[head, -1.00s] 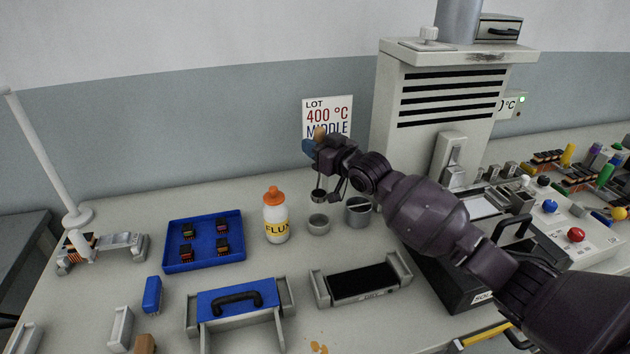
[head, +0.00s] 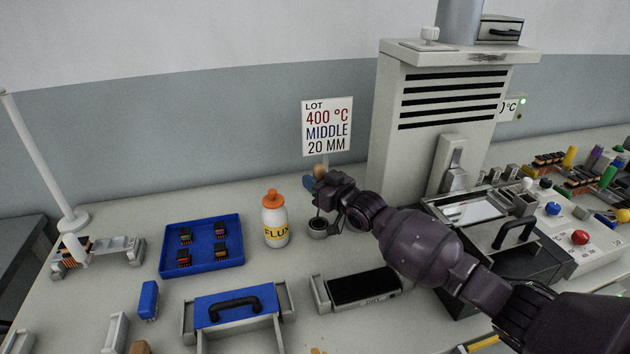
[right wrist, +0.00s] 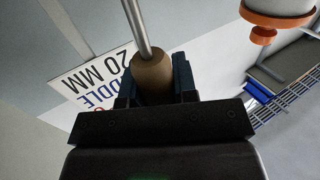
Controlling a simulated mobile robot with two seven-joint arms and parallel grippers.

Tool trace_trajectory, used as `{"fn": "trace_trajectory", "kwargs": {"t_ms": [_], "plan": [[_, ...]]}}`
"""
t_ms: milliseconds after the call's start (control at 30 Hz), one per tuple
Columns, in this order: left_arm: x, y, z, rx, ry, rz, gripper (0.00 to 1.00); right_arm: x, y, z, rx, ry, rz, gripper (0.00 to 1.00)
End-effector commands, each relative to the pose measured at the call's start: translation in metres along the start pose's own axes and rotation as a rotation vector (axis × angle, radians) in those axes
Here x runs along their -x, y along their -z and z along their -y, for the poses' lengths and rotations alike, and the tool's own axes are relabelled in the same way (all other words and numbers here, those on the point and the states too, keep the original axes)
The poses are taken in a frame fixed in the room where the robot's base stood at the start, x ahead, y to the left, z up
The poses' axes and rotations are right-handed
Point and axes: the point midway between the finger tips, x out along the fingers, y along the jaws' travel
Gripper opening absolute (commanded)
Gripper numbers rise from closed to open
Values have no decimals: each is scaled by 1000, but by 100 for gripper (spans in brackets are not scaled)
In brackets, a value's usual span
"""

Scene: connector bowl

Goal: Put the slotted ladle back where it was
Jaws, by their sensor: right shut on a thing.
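My right gripper (head: 314,184) is shut on the slotted ladle by its wooden handle (head: 320,171). The handle also shows between the fingers of the right gripper (right wrist: 153,78) in the right wrist view, with the ladle's metal shaft (right wrist: 137,25) running from it. The ladle hangs down, its lower end at the small grey cup (head: 318,233) on the bench. I cannot tell whether the ladle's bowl is inside the cup or just above it. My left gripper is not in view.
A flux bottle (head: 275,222) stands close left of the cup. A sign (head: 327,127) stands behind. A blue tray (head: 203,258) holds several small parts. A grey fixture (head: 318,296) lies in front, and the solder pot (head: 468,212) stands right, under my arm.

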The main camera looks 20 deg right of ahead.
Motion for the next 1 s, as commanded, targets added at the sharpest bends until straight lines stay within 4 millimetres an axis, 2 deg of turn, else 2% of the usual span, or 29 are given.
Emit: {"fn": "trace_trajectory", "kwargs": {"t_ms": [167, 200, 367, 733, 867, 1000], "plan": [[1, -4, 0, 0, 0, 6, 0, 0, -3, 0, 0, 0, 0, 0], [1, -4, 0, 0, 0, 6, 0, 0, -4, 0, 0, 0, 0, 28], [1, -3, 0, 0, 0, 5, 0, 0, -3, 0, 0, 0, 0, 52], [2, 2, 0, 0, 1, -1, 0, 1, 2, 0, 1, 0, -1, 52], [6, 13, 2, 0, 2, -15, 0, 15, 5, -1, 2, -1, -2, 52], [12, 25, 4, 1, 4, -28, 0, 37, 7, -1, 2, -1, -2, 52]]}}
